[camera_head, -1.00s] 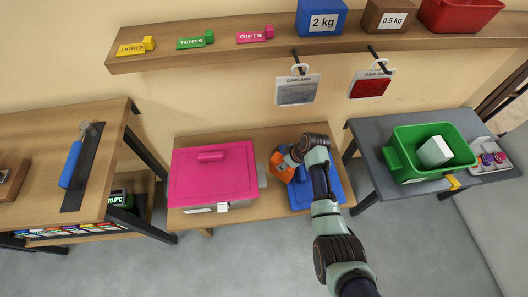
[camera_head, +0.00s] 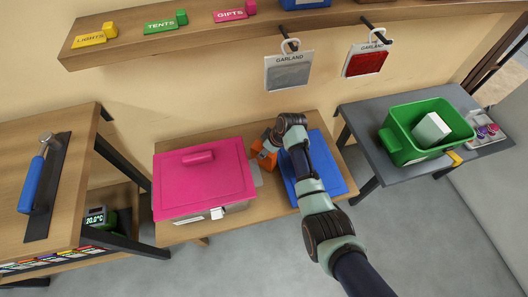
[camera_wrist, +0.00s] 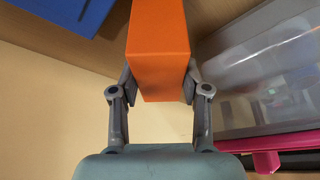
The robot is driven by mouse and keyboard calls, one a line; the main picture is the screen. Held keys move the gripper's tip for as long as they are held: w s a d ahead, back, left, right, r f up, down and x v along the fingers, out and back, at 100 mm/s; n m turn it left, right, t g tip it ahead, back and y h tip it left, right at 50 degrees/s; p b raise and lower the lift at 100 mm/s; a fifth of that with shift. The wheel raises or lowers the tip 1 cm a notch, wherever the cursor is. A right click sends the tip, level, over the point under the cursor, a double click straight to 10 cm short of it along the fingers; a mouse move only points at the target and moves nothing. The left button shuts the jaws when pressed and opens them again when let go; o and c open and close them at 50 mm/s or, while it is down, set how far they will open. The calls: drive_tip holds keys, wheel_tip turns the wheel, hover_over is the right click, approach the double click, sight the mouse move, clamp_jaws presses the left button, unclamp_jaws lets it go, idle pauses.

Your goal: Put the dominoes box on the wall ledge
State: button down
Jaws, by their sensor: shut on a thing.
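An orange box (camera_head: 264,153), which I take to be the dominoes box, shows no readable lettering. My gripper (camera_wrist: 158,84) is shut on it, one finger on each side, in the wrist view (camera_wrist: 158,45). In the head view the box is above the low wooden table (camera_head: 262,205), between a pink-lidded container and a blue item; my wrist partly hides it. The wooden wall ledge (camera_head: 195,36) runs along the wall above and behind my gripper, apart from the box. It carries labelled holders for lights, tents and gifts, and a blue bin (camera_head: 303,4) at the cropped top edge.
The pink-lidded container (camera_head: 204,185) stands close left of the box. The blue item (camera_head: 322,178) lies under my arm. Two garland packs (camera_head: 288,71) (camera_head: 366,63) hang on hooks below the ledge. A green crate (camera_head: 424,135) stands on the grey table at right.

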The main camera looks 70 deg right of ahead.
drive_tip(key=shift+w, duration=0.1)
drive_tip(key=c, duration=0.8)
unclamp_jaws()
drive_tip(key=p+v, duration=0.6)
drive_tip(key=v, duration=0.6)
drive_tip(key=shift+r, duration=0.1)
